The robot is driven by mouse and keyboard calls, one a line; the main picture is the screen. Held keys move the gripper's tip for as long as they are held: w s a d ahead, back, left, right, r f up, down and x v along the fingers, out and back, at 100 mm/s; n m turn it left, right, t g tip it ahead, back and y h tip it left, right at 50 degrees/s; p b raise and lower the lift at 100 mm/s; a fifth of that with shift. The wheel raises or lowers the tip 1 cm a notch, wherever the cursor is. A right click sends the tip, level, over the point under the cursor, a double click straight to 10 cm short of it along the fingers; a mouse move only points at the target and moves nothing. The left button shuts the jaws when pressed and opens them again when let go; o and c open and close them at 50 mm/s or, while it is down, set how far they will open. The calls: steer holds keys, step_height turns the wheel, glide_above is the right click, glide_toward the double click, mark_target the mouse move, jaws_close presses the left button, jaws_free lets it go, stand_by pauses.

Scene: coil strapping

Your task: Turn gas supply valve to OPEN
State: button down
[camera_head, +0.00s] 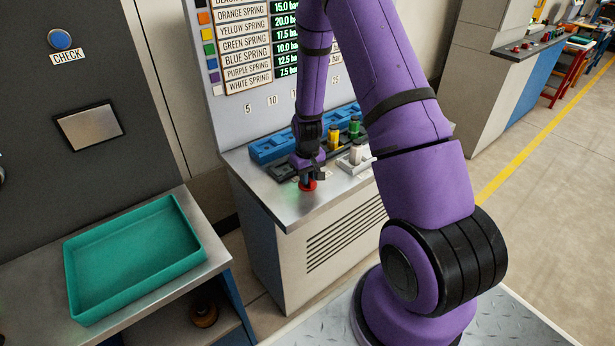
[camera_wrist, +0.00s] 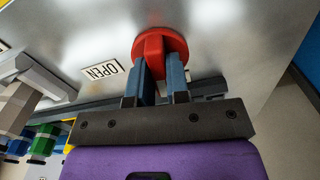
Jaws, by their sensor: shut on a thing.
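The gas supply valve (camera_wrist: 160,42) is a round red knob with a raised grip bar on the metal counter. In the wrist view my gripper (camera_wrist: 160,70) has its two blue-grey fingers on either side of the bar, shut on it. A white OPEN label (camera_wrist: 101,71) lies on the counter to the left of the knob. In the head view the red valve (camera_head: 308,185) shows at the counter's front, with my gripper (camera_head: 308,174) directly over it, pointing down. The lower part of the bar is partly hidden between the fingers.
A blue rack (camera_head: 272,149) and yellow, green and white spring pieces (camera_head: 334,137) stand on the counter behind my gripper. A spring chart (camera_head: 265,45) is on the panel above. A green tray (camera_head: 135,255) sits on the bench at left.

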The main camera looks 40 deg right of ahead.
steer(key=m, duration=1.2)
steer(key=shift+m, duration=2.1)
steer(key=c, duration=1.1)
jaws_free()
steer(key=shift+r, duration=0.1)
